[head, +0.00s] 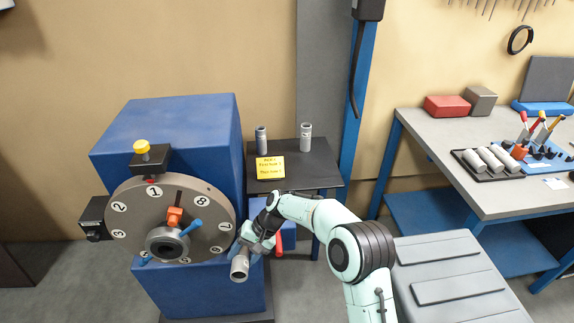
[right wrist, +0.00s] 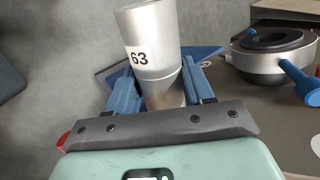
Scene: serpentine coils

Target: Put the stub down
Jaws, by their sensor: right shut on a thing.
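The stub is a silver-grey stepped cylinder marked 63 (right wrist: 148,45); in the head view its lower end (head: 239,268) shows below the jaws. My right gripper (head: 248,247) is shut on it and holds it in the air, tilted, in front of the blue machine. In the right wrist view the blue fingers (right wrist: 160,88) stand on both sides of the stub. To the left of the gripper is the machine's numbered disc (head: 140,220) with a round clamp (head: 167,245) and blue handle. My left gripper is not in view.
A small dark table (head: 318,172) behind the gripper bears two grey cylinders (head: 261,140) (head: 306,137) and a yellow note (head: 270,167). Its right side is clear. A grey workbench (head: 440,150) at the right holds a black tray (head: 468,161) of cylinders.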

